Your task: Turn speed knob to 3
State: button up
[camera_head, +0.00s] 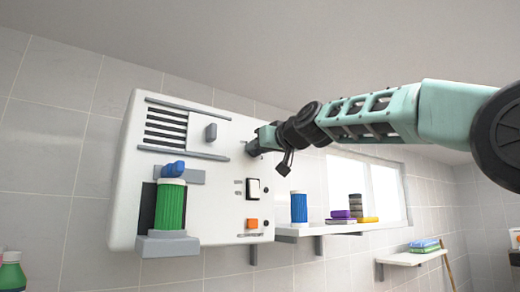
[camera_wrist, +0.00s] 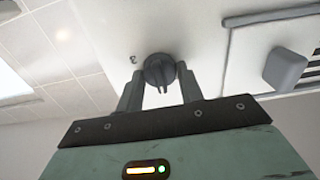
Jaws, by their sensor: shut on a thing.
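The speed knob (camera_wrist: 159,70) is a dark round dial with a pointer, on the front of a white wall-mounted machine (camera_head: 215,190). In the wrist view my gripper (camera_wrist: 160,88) has one finger on each side of the knob and is shut on it. A small mark that looks like a digit, seen upside down, is beside the knob; other marks are hidden or too small to read. In the head view my gripper (camera_head: 254,143) is at the machine's upper right and mostly covers the knob.

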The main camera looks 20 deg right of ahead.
jog(key=m+p, duration=0.4)
jog(key=m, duration=2)
jog(key=shift+d+f+p, duration=0.1)
jog(key=shift+f+p, duration=0.05)
jog(key=shift+p, duration=0.25)
jog(key=o, duration=1)
